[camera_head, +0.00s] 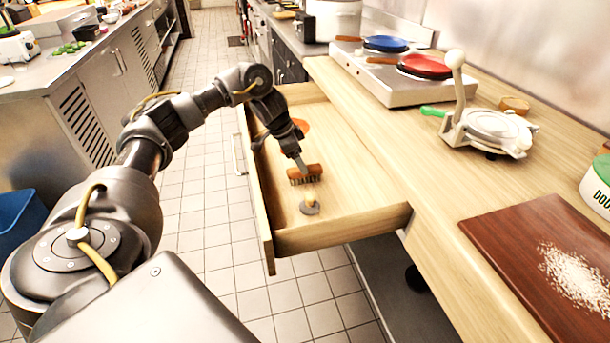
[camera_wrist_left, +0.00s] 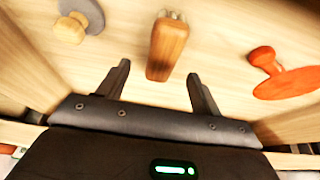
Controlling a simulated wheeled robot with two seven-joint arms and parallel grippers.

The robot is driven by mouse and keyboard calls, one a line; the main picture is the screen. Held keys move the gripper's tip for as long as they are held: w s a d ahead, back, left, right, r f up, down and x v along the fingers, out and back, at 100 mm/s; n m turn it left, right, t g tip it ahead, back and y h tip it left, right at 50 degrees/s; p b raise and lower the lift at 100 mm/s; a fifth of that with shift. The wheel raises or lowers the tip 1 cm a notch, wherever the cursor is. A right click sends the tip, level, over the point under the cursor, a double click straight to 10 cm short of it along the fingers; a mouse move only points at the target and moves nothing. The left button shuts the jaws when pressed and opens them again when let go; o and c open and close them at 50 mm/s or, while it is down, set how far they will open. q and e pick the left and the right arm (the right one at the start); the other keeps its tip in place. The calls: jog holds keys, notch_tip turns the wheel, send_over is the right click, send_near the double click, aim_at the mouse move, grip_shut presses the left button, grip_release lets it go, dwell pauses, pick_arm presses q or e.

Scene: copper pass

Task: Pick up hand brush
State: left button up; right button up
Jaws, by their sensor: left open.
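The hand brush (camera_head: 305,174) has a brown wooden handle and pale bristles. It lies in the open drawer (camera_head: 343,234). In the left wrist view the brush (camera_wrist_left: 168,46) sits between and just beyond the two fingertips. My left gripper (camera_head: 301,163) reaches down into the drawer right at the brush. In the left wrist view my left gripper (camera_wrist_left: 158,75) is open, with a finger on each side of the brush and a gap to each. My right gripper is in neither view.
A grey disc with a wooden knob (camera_head: 310,206) and an orange knobbed disc (camera_wrist_left: 285,80) lie in the drawer on either side of the brush. The drawer walls are close around. The counter holds a press (camera_head: 490,128), a burner with pans and a dark board (camera_head: 510,245).

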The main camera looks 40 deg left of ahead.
pick_arm(q)
jog(key=x, duration=0.5)
jog(key=shift+w+a, duration=0.1)
jog(key=shift+w, duration=0.05)
jog(key=shift+f, duration=0.1)
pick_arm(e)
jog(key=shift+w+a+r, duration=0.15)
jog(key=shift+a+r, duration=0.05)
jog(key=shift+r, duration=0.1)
pick_arm(q)
jog(key=shift+f, duration=0.25)
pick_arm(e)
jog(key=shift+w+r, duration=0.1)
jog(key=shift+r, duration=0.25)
pick_arm(q)
jog(key=c, duration=1.1)
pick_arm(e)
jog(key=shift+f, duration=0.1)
